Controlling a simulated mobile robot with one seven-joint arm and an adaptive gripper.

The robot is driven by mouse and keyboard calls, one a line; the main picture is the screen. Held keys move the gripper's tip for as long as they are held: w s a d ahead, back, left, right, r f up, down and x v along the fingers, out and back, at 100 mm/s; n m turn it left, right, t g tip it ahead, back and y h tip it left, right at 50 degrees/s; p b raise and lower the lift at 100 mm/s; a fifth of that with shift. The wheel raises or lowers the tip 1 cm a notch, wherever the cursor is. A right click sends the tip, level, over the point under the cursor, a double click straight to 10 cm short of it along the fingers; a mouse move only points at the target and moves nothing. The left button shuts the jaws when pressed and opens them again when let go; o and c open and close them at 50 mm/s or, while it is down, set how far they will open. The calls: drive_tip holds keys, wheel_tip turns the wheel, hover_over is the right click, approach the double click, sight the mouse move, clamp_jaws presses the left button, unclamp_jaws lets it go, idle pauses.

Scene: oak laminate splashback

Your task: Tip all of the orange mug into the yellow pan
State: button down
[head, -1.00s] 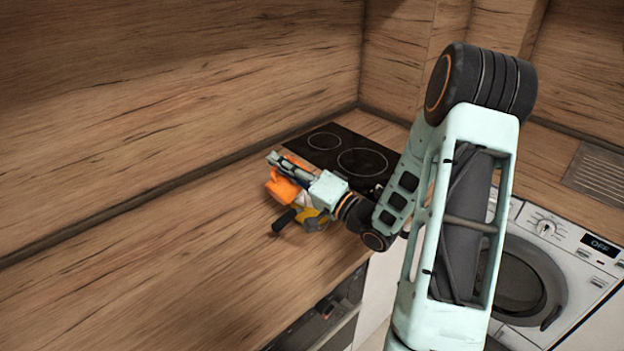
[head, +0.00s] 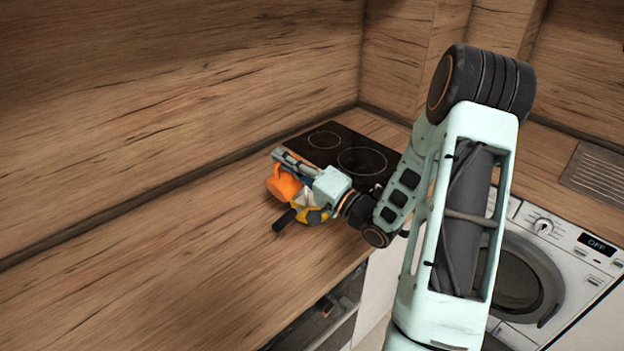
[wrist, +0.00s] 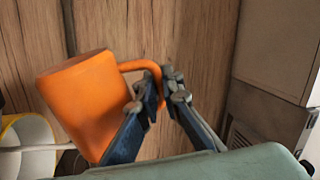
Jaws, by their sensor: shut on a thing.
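The orange mug (head: 284,184) is held above the counter beside the hob, tilted; it fills the left middle of the wrist view (wrist: 88,100). My gripper (head: 288,160) is shut on the mug's handle, which passes between the fingertips in the wrist view (wrist: 160,84). The yellow pan (head: 314,216) sits below the mug and gripper, partly hidden by them, its black handle pointing to the lower left. Part of its yellow rim and pale inside shows at the wrist view's left edge (wrist: 12,124). The mug's opening and contents are hidden from me.
A black hob (head: 345,150) lies behind the gripper. The wooden counter (head: 150,270) is clear to the left, with a wooden splashback (head: 180,90) behind it. A washing machine (head: 545,270) stands at the right, below a slotted metal panel (head: 598,172).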

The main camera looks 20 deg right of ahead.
sight(275, 170)
drive_tip(key=shift+w+d+r+m+h+p, duration=0.15)
drive_tip(key=shift+w+d+r+m+p, duration=0.2)
drive_tip(key=shift+d+m+p, duration=0.2)
drive_tip(key=shift+w+d+r+m+h+p, duration=0.2)
drive_tip(key=shift+w+d+m+p, duration=0.1)
drive_tip(key=shift+d+m+p, duration=0.3)
drive_tip(key=shift+w+d+r+m+t+h+p, duration=0.15)
drive_tip(key=shift+w+d+r+m+p, duration=0.1)
drive_tip(key=shift+d+m+p, duration=0.4)
drive_tip(key=shift+w+d+r+m+t+h+p, duration=0.15)
drive_tip(key=shift+w+d+r+m+p, duration=0.2)
drive_tip(key=shift+m+p, duration=0.3)
idle(0.7)
